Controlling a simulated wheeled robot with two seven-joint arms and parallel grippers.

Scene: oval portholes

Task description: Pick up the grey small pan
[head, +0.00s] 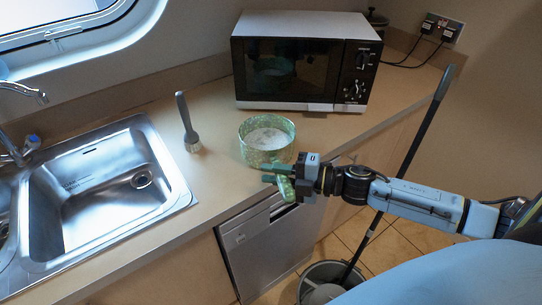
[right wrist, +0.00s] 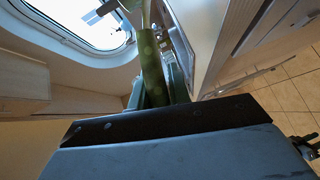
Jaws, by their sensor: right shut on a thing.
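A small round pan (head: 267,138) with a green speckled outside and a pale inside is at the counter's front edge, below the microwave in the head view. It looks green rather than grey. Its green handle (head: 286,187) points forward over the edge. My right gripper (head: 283,178) is shut on the handle, and the pan looks level. I cannot tell whether its base touches the counter. In the right wrist view the green handle (right wrist: 153,65) runs between the fingers; the pan's bowl is not clear there. My left gripper is out of view.
A black-fronted microwave (head: 305,62) stands behind the pan. A grey long-handled tool (head: 188,125) stands upright to the left, beside a steel sink (head: 110,180). Below right, a bin or bucket (head: 325,275) stands on the floor with a long dark pole (head: 410,150) rising from it.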

